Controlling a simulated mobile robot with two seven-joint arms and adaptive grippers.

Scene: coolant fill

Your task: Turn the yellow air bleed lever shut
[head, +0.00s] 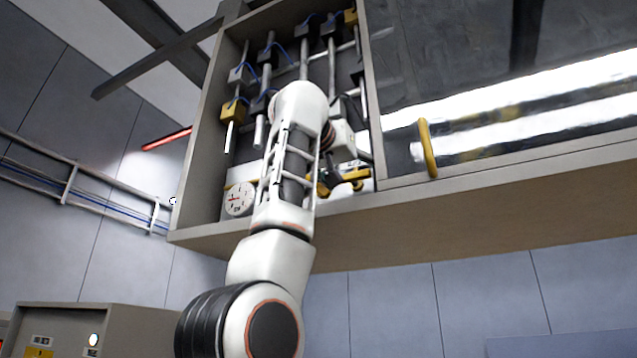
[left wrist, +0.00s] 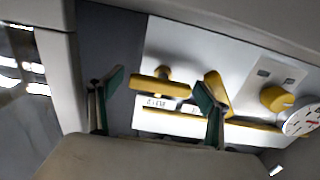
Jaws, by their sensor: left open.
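In the left wrist view, a short yellow lever (left wrist: 158,85) stands out from a pale panel (left wrist: 185,50), with a small printed plate beneath it. A second yellow handle (left wrist: 218,92) is partly behind one finger. I cannot tell for certain which is the air bleed lever. My left gripper (left wrist: 159,84) is open, its green-padded fingers on either side of the first lever. I cannot tell whether they touch it. In the head view the yellow parts (head: 352,176) show low in the cabinet, partly hidden by my left arm. My right gripper is not in view.
A round gauge (head: 239,199) sits at the cabinet's lower left, and a yellow knob (left wrist: 277,98) is beside it in the wrist view. The cabinet frame (head: 196,140) encloses the space. Pipes and blue-wired valves fill the upper part. A yellow handle (head: 427,148) stands out at right.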

